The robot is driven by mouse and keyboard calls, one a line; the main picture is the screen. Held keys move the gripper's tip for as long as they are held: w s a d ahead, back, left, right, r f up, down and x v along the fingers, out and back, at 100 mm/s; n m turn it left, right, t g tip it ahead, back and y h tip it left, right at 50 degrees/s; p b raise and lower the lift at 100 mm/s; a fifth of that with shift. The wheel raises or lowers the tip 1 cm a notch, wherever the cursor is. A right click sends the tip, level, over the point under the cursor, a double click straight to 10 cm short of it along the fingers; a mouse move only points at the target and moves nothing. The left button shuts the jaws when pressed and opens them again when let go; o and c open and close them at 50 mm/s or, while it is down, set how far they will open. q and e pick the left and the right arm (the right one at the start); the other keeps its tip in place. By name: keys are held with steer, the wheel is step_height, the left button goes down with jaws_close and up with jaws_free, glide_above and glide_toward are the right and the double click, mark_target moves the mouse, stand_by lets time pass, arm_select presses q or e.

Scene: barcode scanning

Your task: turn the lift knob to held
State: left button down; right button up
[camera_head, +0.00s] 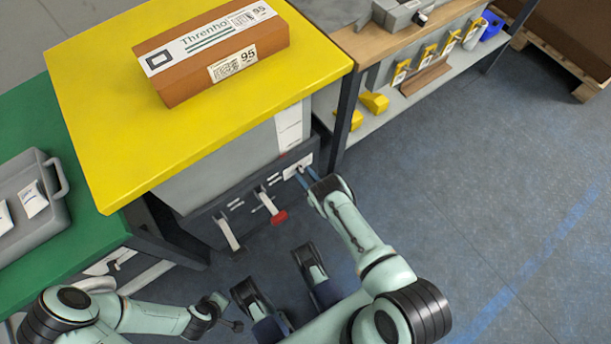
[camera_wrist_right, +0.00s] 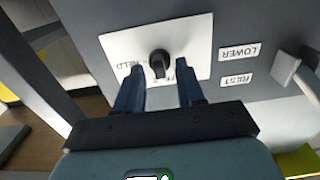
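The lift knob (camera_wrist_right: 159,63) is a small black knob on a white plate (camera_wrist_right: 115,48) on the dark front panel. In the right wrist view, "HELD" is printed left of the knob; the label to its right is partly hidden by a finger. My right gripper (camera_wrist_right: 159,76) is open, its two blue fingers on either side of the knob's lower end; I cannot tell whether they touch it. In the head view, my right gripper (camera_head: 309,184) is at the panel's right end and the knob is too small to make out. My left gripper (camera_head: 215,304) is low at left, away from the panel.
Left of the plate are a red-ended lever (camera_head: 270,205) and a white lever (camera_head: 228,233). Labels "LOWER" and "REST" (camera_wrist_right: 238,80) show beside them. A brown box (camera_head: 215,55) lies on the yellow tabletop (camera_head: 100,120) above. A shelf bench (camera_head: 385,105) stands to the right.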

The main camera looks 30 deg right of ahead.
jaws_close()
